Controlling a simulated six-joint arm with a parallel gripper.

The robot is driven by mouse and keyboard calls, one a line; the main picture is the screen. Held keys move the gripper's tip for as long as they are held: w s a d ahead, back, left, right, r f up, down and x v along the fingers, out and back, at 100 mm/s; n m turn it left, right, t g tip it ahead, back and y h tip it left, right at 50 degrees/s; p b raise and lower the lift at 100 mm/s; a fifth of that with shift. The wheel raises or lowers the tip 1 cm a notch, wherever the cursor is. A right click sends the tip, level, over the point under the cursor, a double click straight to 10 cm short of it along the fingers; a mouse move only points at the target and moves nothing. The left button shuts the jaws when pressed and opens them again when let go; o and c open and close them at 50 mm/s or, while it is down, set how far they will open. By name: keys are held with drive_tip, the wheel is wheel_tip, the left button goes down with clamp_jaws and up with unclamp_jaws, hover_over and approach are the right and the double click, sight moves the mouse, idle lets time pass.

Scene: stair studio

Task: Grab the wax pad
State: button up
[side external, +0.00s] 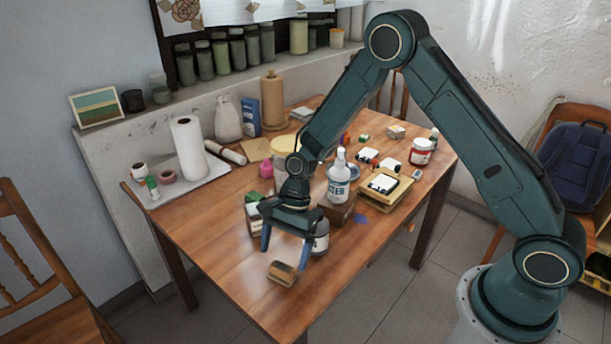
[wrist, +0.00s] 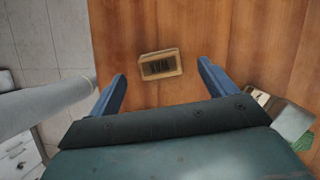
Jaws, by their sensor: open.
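The likely wax pad is a small tan block with a dark top (side external: 282,273), lying flat on the wooden table near its front edge. In the wrist view it (wrist: 161,65) lies ahead of my gripper, centred between the fingers, with a dark marked panel inside a pale border. My gripper (side external: 285,256) points down with blue fingers open above and just behind the block. In the wrist view the open fingers (wrist: 162,72) stand apart on either side, with nothing between them held. Whether the fingertips reach the block's height is unclear.
A grey-white can (side external: 320,238) stands close beside my gripper, and a small box with green (side external: 254,214) is on the other side. A white bottle (side external: 339,180) and a brown box (side external: 338,211) stand behind. The table (side external: 215,255) is clear left of the block.

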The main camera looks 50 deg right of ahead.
sight(280, 269)
drive_tip(key=shift+x, duration=2.65)
drive_tip(key=shift+s+a+r, duration=0.1)
drive_tip(key=shift+a+r, duration=0.05)
drive_tip(key=c, duration=1.1)
drive_tip(key=shift+r, duration=0.15)
wheel_tip(280, 269, up, 20)
drive_tip(key=shift+f, duration=0.15)
